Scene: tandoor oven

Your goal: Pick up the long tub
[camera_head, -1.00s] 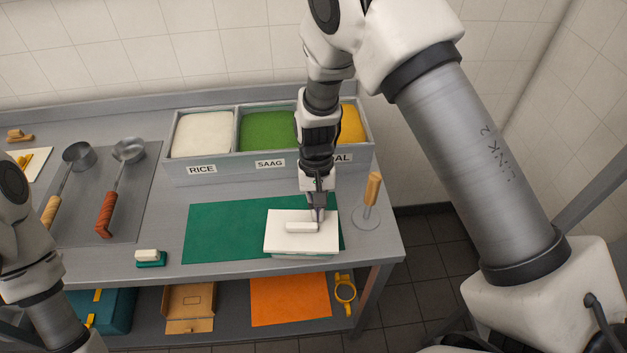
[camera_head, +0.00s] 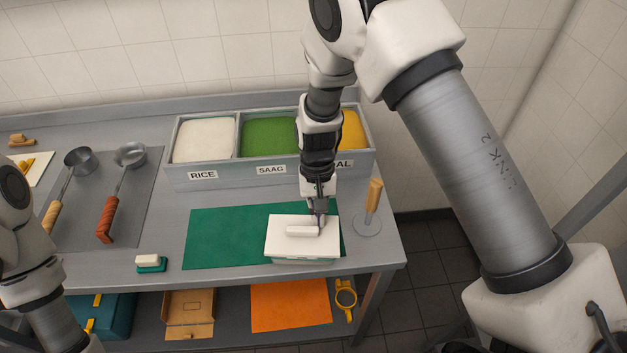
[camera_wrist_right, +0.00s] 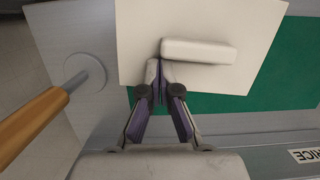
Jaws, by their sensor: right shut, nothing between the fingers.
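The long tub (camera_head: 301,241) is a pale box with a flat white lid and a bar-shaped white handle (camera_head: 302,231) on top. It stands on the right part of the green mat. My right gripper (camera_head: 320,221) points down over the lid's right side, close to the handle's end. In the right wrist view its fingers (camera_wrist_right: 161,66) are together and empty, beside the handle (camera_wrist_right: 199,51), over the white lid (camera_wrist_right: 140,25). Whether the fingertips touch the lid or handle I cannot tell. My left arm shows at the left edge, but its gripper is out of view.
A stand with a wooden-handled post (camera_head: 374,195) is right of the tub. Behind are bins of rice (camera_head: 205,139), saag (camera_head: 268,132) and yellow dal (camera_head: 353,130). Two ladles (camera_head: 106,222) (camera_head: 52,215) lie left. The green mat (camera_head: 225,235) is bare left of the tub.

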